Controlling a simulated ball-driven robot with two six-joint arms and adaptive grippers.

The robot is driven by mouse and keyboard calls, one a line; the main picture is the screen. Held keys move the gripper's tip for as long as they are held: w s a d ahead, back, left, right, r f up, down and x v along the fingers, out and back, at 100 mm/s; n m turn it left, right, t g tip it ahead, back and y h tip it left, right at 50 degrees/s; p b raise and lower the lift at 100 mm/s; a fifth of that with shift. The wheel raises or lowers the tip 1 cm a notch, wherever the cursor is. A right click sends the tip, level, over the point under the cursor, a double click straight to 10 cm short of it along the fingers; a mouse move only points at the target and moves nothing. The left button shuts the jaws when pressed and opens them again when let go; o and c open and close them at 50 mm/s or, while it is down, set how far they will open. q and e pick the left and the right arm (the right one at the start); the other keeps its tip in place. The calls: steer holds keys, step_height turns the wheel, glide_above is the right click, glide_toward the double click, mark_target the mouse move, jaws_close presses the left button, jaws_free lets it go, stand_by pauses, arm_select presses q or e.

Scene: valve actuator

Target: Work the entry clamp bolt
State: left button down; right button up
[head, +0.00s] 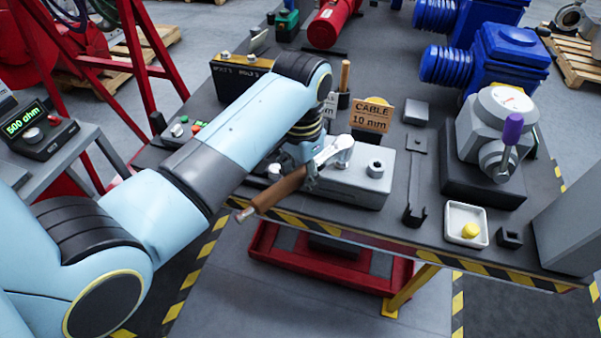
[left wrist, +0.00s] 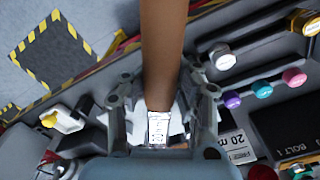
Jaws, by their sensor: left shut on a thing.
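My left gripper (head: 309,178) is shut on a wrench with a brown wooden handle (head: 275,190) and a silver head (head: 334,150). The handle slants down to the left, past the table's front edge. The wrench head is at a silver bolt (head: 344,142) at the back of a grey block (head: 350,190); I cannot tell whether it is seated on it. In the left wrist view the handle (left wrist: 163,50) runs up between the gripper fingers (left wrist: 160,110). My left forearm covers part of the block's left side. My right gripper is not in view.
An orange "CABLE 10 mm" sign (head: 371,116) stands behind the block. To the right are a black forked tool (head: 415,180), a white tray (head: 482,239) with a yellow piece, and a grey actuator (head: 483,128) with a purple-handled lever (head: 512,130). A grey box stands at the right edge.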

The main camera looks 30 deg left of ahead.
arm_select(q)
steer(key=shift+f+b, duration=0.4)
steer(key=shift+f, duration=0.6)
stand_by(0.8)
steer(key=shift+w+a+m+p, duration=0.2)
steer(key=shift+a+m+p, duration=0.25)
steer(key=shift+a+m, duration=0.1)
steer(key=shift+w+a+m, duration=0.25)
steer(key=shift+a+m, duration=0.2)
steer(key=shift+a, duration=0.1)
steer(key=shift+w+a+m, duration=0.3)
steer(key=shift+a+m, duration=0.2)
steer(key=shift+m, duration=0.05)
steer(key=shift+w+a+m, duration=0.25)
steer(key=shift+a+m, duration=0.25)
steer(key=shift+m, duration=0.05)
steer(key=shift+w, duration=0.1)
